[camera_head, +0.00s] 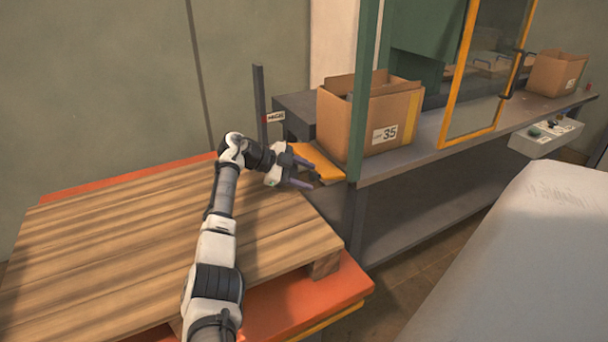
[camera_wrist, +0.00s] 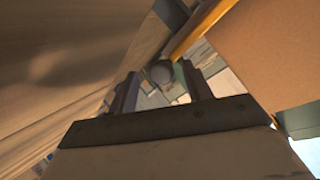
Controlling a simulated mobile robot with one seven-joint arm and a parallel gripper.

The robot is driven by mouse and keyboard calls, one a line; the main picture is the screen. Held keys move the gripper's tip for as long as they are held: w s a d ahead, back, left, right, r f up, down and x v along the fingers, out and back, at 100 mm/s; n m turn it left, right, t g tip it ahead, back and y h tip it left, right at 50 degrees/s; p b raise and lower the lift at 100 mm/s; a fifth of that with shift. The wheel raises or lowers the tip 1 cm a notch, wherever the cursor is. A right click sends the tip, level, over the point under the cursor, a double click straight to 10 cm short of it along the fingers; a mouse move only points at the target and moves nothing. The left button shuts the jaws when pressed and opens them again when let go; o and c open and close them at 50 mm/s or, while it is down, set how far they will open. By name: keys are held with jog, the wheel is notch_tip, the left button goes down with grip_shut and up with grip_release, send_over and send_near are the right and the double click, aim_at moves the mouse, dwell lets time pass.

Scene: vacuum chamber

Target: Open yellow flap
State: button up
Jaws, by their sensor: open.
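The yellow flap (camera_head: 318,160) is a flat yellow-orange panel at the near left end of the grey bench, beside the large cardboard box. In the wrist view a narrow yellow strip (camera_wrist: 203,28), probably its edge, runs along the upper right. My gripper (camera_head: 306,174) is at the flap's near left side, over the pallet's far right corner. In the wrist view its two dark fingers (camera_wrist: 157,85) stand apart, with a round grey knob-like thing (camera_wrist: 161,72) seen between them. I cannot tell whether a finger touches the flap.
A wooden pallet (camera_head: 120,225) on an orange platform (camera_head: 300,310) lies left. A cardboard box marked 35 (camera_head: 350,125) stands behind a green post (camera_head: 363,90). A dark upright post (camera_head: 260,105) stands behind my gripper.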

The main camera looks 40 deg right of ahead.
jog(key=v, duration=1.3)
jog(key=shift+w+a+r, duration=0.2)
jog(key=shift+r, duration=0.1)
